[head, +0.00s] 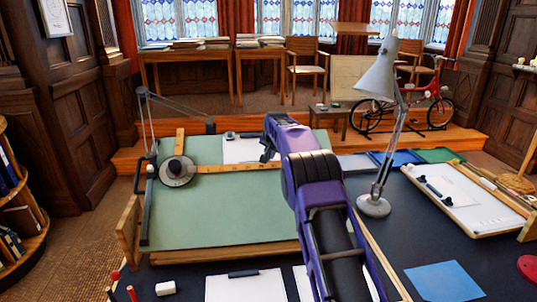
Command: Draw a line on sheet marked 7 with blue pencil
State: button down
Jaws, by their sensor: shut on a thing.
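A white sheet (240,152) lies near the far edge of the green drafting board (210,220). I cannot read a number on it. My gripper (266,156) is at the end of the purple arm, over or just above the right part of this sheet. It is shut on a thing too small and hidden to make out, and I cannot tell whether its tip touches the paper. I cannot pick out a blue pencil. Two more white sheets, a left one (240,290) and one partly behind my arm (302,285), lie at the near edge.
A drafting arm with a round head (177,171) and a wooden rule (235,168) lies across the board. A grey lamp (374,206) stands to the right. A white board (470,203) and a blue sheet (445,281) lie further right. A white block (165,288) is at front left.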

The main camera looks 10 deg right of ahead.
jog(key=shift+d, duration=0.35)
jog(key=shift+w+r+b+v, duration=0.1)
jog(key=shift+b+v, duration=0.1)
jog(key=shift+v, duration=0.6)
jog(key=shift+w+r+b+v, duration=0.1)
jog(key=shift+w+b+v, duration=0.1)
jog(key=shift+v, duration=0.65)
jog(key=shift+w+r+b+v, duration=0.1)
jog(key=shift+b+v, duration=0.1)
jog(key=shift+v, duration=0.6)
notch_tip(320, 180, up, 7)
jog(key=s+p, duration=0.1)
jog(key=s, duration=0.1)
jog(key=shift+s+r, duration=0.2)
jog(key=shift+s, duration=0.1)
jog(key=shift+f, duration=0.1)
